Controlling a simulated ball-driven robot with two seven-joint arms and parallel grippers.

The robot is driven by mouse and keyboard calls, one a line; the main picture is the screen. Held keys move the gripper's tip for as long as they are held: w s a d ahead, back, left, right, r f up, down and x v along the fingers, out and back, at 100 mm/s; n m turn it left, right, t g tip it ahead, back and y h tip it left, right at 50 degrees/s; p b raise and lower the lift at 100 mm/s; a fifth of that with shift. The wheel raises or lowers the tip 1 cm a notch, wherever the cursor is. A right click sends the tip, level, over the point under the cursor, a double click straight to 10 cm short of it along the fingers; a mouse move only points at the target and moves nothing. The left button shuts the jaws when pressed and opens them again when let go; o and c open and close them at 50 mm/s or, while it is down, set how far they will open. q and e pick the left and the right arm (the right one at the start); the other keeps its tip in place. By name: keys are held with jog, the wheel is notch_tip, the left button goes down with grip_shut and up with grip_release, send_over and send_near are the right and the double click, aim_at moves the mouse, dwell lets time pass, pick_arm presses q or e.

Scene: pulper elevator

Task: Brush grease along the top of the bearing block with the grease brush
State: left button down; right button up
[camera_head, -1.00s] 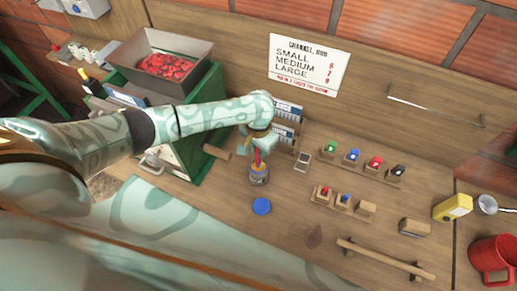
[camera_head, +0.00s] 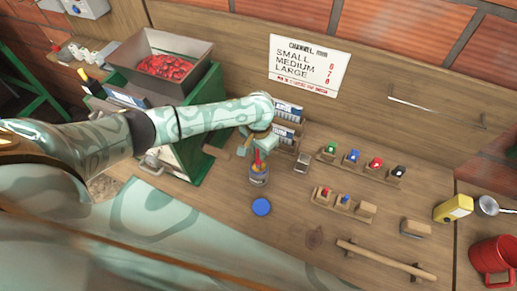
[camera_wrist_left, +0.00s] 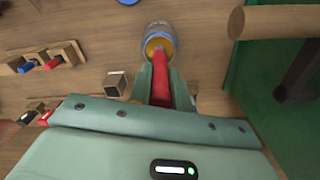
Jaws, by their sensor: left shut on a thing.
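My left gripper (camera_head: 260,150) is shut on the red handle of the grease brush (camera_head: 258,161). In the left wrist view the red handle (camera_wrist_left: 161,82) lies between the two fingers and points into the open pot (camera_wrist_left: 158,42). The brush's bristles are hidden inside the pot, which stands upright on the bench in the head view (camera_head: 258,179). A small block with a pale top (camera_head: 303,162) sits to the right of the gripper. I cannot tell for sure which part is the bearing block. My right gripper is not in view.
A blue disc, perhaps the pot's lid (camera_head: 261,207), lies in front of the pot. The green machine with a hopper of red fruit (camera_head: 165,65) stands at left. Racks of coloured pieces (camera_head: 362,164), a wooden rail (camera_head: 385,260) and a red mug (camera_head: 492,258) are at right.

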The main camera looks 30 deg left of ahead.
pick_arm(q)
jog(key=shift+f, duration=0.35)
dwell(1.0)
jog(key=shift+s+f+p, duration=0.1)
jog(key=shift+s+p, duration=0.05)
jog(key=shift+p, duration=0.25)
dwell(0.9)
notch_tip(320, 180, up, 7)
jog(key=p, duration=0.9)
dwell(0.7)
